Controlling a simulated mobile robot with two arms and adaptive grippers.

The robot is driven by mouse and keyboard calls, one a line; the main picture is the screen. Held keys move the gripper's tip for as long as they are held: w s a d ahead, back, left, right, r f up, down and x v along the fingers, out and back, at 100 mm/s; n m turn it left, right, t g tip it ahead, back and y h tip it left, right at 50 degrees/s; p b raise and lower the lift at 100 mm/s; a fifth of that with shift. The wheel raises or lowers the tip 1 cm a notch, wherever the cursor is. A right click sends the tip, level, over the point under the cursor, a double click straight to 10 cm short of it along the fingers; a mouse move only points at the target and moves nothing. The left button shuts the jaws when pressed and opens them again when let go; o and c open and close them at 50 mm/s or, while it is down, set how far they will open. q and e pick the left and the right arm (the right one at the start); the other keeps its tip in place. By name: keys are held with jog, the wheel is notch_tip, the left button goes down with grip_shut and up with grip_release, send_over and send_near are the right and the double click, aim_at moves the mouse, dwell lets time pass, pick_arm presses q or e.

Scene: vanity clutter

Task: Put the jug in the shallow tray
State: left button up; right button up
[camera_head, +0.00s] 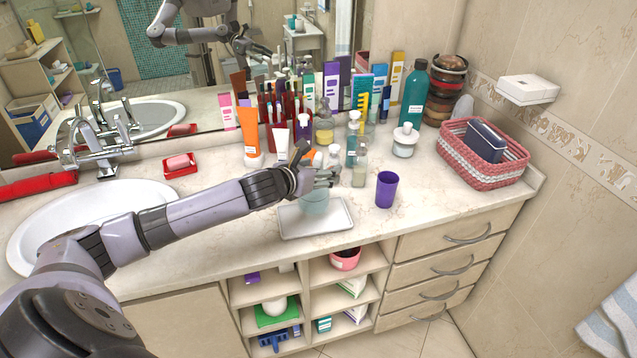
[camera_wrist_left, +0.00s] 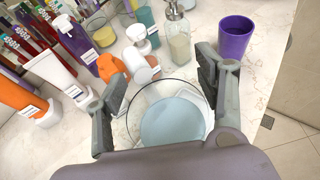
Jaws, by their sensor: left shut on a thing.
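The jug, a clear vessel with a pale blue inside (camera_head: 314,203), is at the shallow white tray (camera_head: 330,224), over its back part in the head view. I cannot tell whether its base touches the tray. My left gripper (camera_head: 316,177) is shut on the jug near its top, and its fingers partly hide it. In the left wrist view, the jug (camera_wrist_left: 172,122) sits between the two fingers of the left gripper (camera_wrist_left: 162,98). The front and right of the tray are bare. My right gripper is not in view.
A purple cup (camera_head: 386,189) stands right of the tray, and a soap dispenser (camera_head: 360,168) stands behind it. Tubes and bottles crowd the back. A pink basket (camera_head: 456,160) stands at the right; the sink (camera_head: 60,222) is at the left. The counter's front edge is near the tray.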

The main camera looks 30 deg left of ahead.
pick_arm(q)
notch_tip(320, 180, down, 4)
jog(key=shift+r, duration=0.1)
jog(key=shift+f, duration=0.4)
jog(key=o, duration=1.9)
jog(key=shift+f, duration=0.1)
jog(key=shift+o, duration=0.2)
jog(key=b+v, duration=0.2)
jog(key=v, duration=1)
